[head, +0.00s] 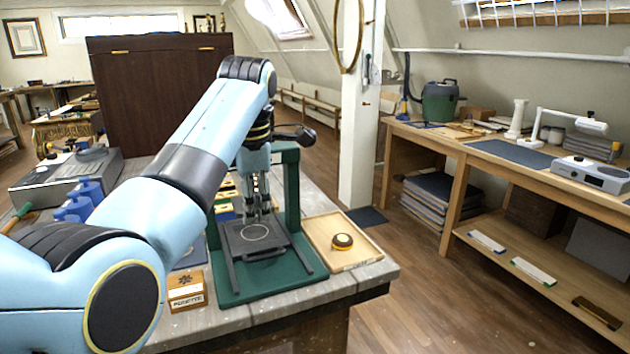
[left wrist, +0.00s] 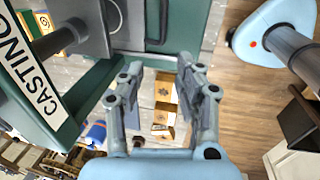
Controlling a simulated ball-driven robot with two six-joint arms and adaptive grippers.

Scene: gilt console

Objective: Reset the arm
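My left arm comes in from the left in the head view, rises over the bench and bends down at its elbow. My left gripper (head: 257,212) points down over the dark square plate (head: 254,238) of a green stand (head: 290,190). In the left wrist view the two fingers (left wrist: 160,68) are apart, with nothing held between them. Whether the fingertips touch the plate cannot be told. The green stand also shows in the left wrist view (left wrist: 40,95), with a CASTING label on it. My right gripper is in neither view.
A wooden tray (head: 345,255) with a yellow-and-black round item (head: 342,241) sits right of the stand. A small labelled wooden block (head: 187,290) stands at the bench's front. Blue items (head: 80,203) lie left behind my arm. Open floor (head: 410,290) separates the bench from a wooden side table (head: 500,155).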

